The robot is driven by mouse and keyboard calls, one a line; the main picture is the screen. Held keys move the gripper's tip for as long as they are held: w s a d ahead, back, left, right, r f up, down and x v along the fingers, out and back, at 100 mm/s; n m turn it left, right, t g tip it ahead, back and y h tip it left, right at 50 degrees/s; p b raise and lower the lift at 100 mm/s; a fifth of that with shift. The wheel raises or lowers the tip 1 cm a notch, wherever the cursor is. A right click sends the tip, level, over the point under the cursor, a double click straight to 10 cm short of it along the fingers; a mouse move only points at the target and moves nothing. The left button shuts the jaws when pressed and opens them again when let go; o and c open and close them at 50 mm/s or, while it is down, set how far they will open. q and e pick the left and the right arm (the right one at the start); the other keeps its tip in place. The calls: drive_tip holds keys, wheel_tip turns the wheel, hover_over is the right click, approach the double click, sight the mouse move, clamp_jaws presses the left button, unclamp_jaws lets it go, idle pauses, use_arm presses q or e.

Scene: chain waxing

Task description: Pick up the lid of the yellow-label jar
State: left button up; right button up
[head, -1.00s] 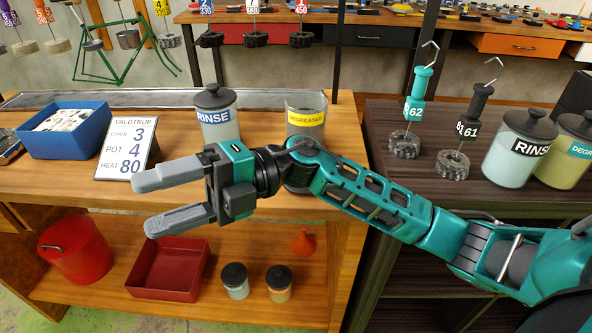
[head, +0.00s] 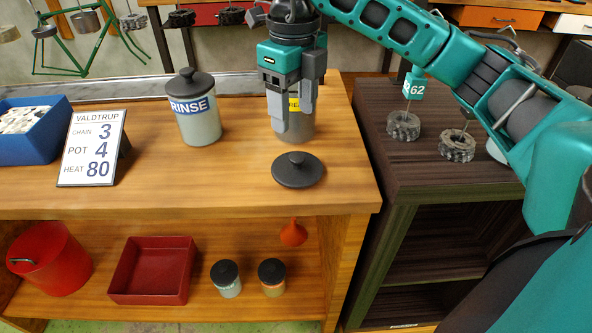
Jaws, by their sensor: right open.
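The yellow-label jar (head: 298,131) stands on the wooden bench, largely hidden behind my right gripper; a bit of its yellow label shows. A round black lid with a knob (head: 298,171) lies on the bench in front of the jar, near the front edge. My right gripper (head: 293,122) points down, open and empty. In the picture it is just above the lid and in front of the jar; it does not appear to touch the lid. My left gripper is not in view.
A lidded RINSE jar (head: 198,118) stands left of the gripper. A sign (head: 92,148) and blue bin (head: 30,148) are further left. The lower shelf holds a red tray (head: 152,270), red bucket (head: 50,258) and small jars. A dark cabinet (head: 440,170) stands right.

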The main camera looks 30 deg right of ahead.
sight(297, 156)
drive_tip(key=f, duration=0.9)
drive_tip(key=shift+s+d, duration=0.1)
drive_tip(key=shift+s, duration=0.15)
drive_tip(key=shift+c, duration=0.2)
drive_tip(key=shift+r, duration=0.1)
drive_tip(key=c, duration=1.1)
